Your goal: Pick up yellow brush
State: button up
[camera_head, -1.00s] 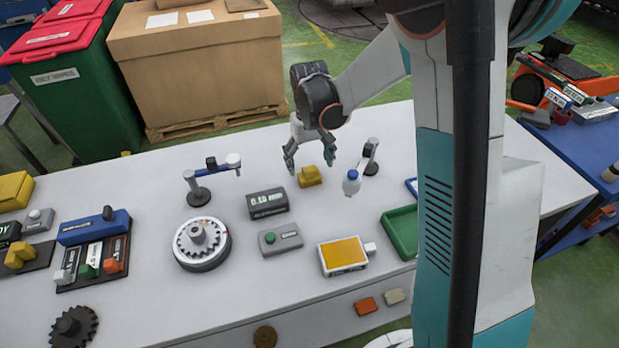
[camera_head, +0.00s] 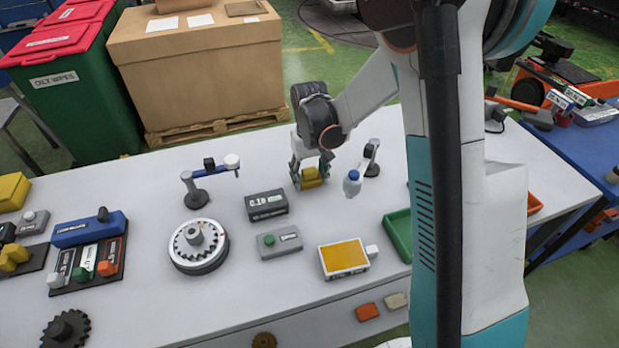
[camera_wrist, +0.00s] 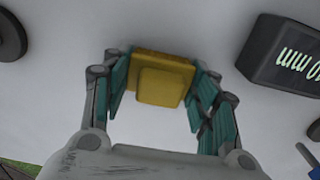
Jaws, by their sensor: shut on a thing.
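The yellow brush (camera_head: 311,175) is a small block with a smaller raised block on top. It stands on the white table near the back edge in the head view. In the wrist view the brush (camera_wrist: 163,80) sits between the two teal finger pads. My gripper (camera_head: 310,180) has come down over it and is shut on it, one finger on each side; it also shows in the wrist view (camera_wrist: 160,92). I see no clear gap under the brush, so it appears to rest on the table.
A small stand with a blue-capped bottle (camera_head: 352,183) is close to the right of my gripper. A dark digital display box (camera_head: 266,205) is in front to the left. A blue-armed stand (camera_head: 196,190) and a round toothed turntable (camera_head: 199,246) are further left. Bare table (camera_head: 340,215) lies in front.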

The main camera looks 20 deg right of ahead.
aim_at(309, 170)
notch_tip(309, 170, up, 20)
jog(key=p, duration=0.5)
jog(key=shift+p, duration=0.4)
jog(key=shift+o, duration=1.2)
